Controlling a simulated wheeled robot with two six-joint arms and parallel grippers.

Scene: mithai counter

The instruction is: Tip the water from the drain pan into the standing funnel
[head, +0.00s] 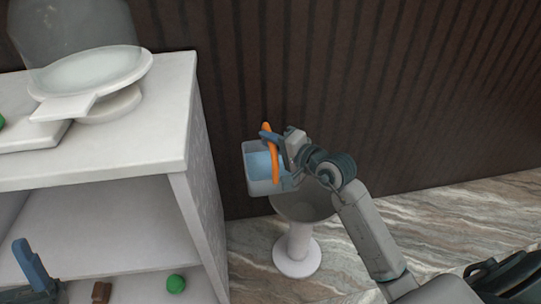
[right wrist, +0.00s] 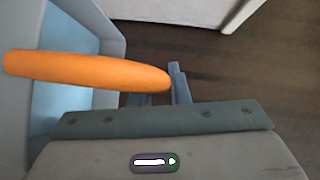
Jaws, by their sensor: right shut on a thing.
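The drain pan (head: 250,176) is a pale box with blue water (head: 259,164) inside and an orange handle (head: 275,178). My right gripper (head: 271,136) is shut on the handle and holds the pan up in the air, roughly level. In the right wrist view the handle (right wrist: 85,72) crosses the pan (right wrist: 110,28) and its water (right wrist: 60,105). The standing funnel (head: 305,208) is grey, with a white stem and round foot on the floor. The pan is above and left of its mouth, partly overlapping it in view. My left gripper (head: 30,265) shows only partly at lower left.
A white counter (head: 130,150) with an open shelf (head: 110,240) stands left of the pan. On it is a white scale-like dish (head: 95,70). A green ball (head: 176,284) and a brown block (head: 101,292) lie lower down. A dark ribbed wall (head: 400,100) stands behind.

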